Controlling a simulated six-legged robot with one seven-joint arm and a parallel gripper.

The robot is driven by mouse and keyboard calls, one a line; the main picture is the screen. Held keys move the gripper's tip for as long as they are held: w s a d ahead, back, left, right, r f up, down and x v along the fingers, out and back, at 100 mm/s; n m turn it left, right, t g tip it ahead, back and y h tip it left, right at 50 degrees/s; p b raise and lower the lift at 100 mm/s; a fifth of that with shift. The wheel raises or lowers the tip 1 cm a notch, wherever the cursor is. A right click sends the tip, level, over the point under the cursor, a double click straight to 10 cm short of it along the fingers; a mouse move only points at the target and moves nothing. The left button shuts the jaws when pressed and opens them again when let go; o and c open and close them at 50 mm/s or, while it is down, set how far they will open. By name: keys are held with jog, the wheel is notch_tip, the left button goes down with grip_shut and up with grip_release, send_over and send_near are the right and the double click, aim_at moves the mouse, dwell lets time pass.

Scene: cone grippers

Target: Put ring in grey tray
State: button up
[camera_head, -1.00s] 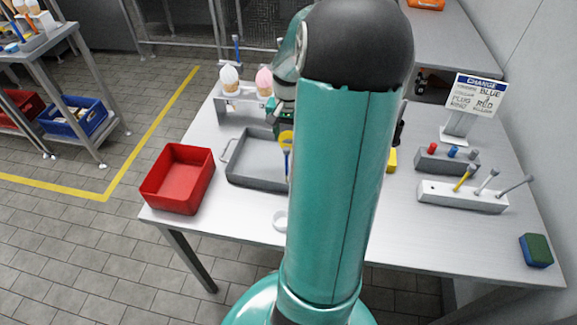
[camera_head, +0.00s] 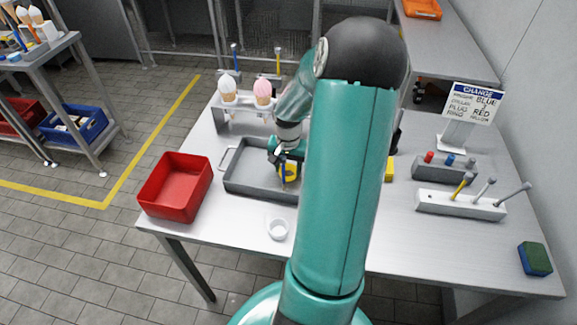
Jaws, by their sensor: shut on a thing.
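My gripper (camera_head: 284,172) is over the right part of the grey tray (camera_head: 236,181), at the end of my teal arm. It is shut on a yellow ring (camera_head: 292,170), seen small and partly covered by a dark blue finger-like part. I cannot tell whether the ring touches the tray floor. The tray is shallow, with a handle on its left side; my arm hides its right end. The visible tray floor looks empty.
A red bin (camera_head: 175,187) stands left of the tray. A small white round container (camera_head: 277,229) sits in front of it. A cone rack (camera_head: 240,103) is behind. Peg blocks (camera_head: 461,204) and a sign (camera_head: 472,108) stand at right. The table's front right is mostly clear.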

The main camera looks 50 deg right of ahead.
jog(key=shift+f, duration=0.15)
jog(key=o, duration=1)
notch_tip(320, 180, up, 12)
jog(key=shift+r, duration=0.2)
jog(key=w+a+r+n+t+h, duration=0.1)
jog(key=a+r+n, duration=0.3)
jog(key=a, duration=0.6)
jog(key=w+a+r+n+t+h, duration=0.1)
jog(key=a+r+n, duration=0.1)
jog(key=a+r, duration=0.6)
jog(key=s+a+r+n+t+y, duration=0.1)
jog(key=s+a+n, duration=0.2)
jog(key=a, duration=0.5)
jog(key=s+a+r+n+t+y, duration=0.1)
jog(key=s+a+n, duration=0.3)
jog(key=a, duration=0.5)
jog(key=shift+s+a+t, duration=0.15)
jog(key=shift+s+t, duration=0.1)
jog(key=shift+t, duration=0.55)
